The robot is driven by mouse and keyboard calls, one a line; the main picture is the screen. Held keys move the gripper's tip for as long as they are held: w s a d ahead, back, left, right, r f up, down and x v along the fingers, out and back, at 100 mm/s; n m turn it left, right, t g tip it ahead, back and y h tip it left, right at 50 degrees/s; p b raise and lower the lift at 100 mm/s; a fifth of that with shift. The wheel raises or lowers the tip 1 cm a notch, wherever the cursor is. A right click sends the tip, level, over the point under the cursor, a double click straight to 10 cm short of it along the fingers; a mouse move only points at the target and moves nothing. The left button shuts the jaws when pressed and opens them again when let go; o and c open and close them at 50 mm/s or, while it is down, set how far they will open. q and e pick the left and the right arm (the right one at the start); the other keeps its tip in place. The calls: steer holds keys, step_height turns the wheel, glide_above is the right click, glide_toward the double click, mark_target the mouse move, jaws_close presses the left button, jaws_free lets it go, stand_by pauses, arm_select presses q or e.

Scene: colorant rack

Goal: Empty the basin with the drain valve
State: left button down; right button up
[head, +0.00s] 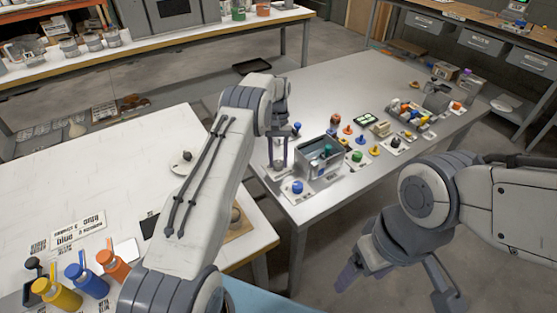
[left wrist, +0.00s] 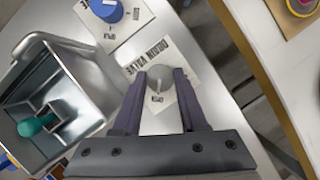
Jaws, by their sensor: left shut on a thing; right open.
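The metal basin (head: 309,169) stands near the left end of the far table. In the left wrist view the basin (left wrist: 88,73) fills the left side, with a teal object (left wrist: 38,124) inside; I cannot tell the liquid level. The grey drain valve knob (left wrist: 158,77) sits on a white plate labelled DRAIN VALVE (left wrist: 150,52). My left gripper (left wrist: 158,84) is shut on this knob, one finger on each side. In the head view my left gripper (head: 279,156) is just left of the basin. My right gripper (head: 397,288) is open and empty, above the floor at the front.
A blue knob (head: 297,187) on its own plate is close by the basin's front. Several coloured knobs and a crate of items (head: 412,113) stand farther right. Squeeze bottles (head: 88,281) stand on the white table at left. A gap separates the two tables.

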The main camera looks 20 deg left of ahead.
arm_select(q)
steer(key=shift+s, duration=0.1)
steer(key=shift+c, duration=2.2)
jaws_free()
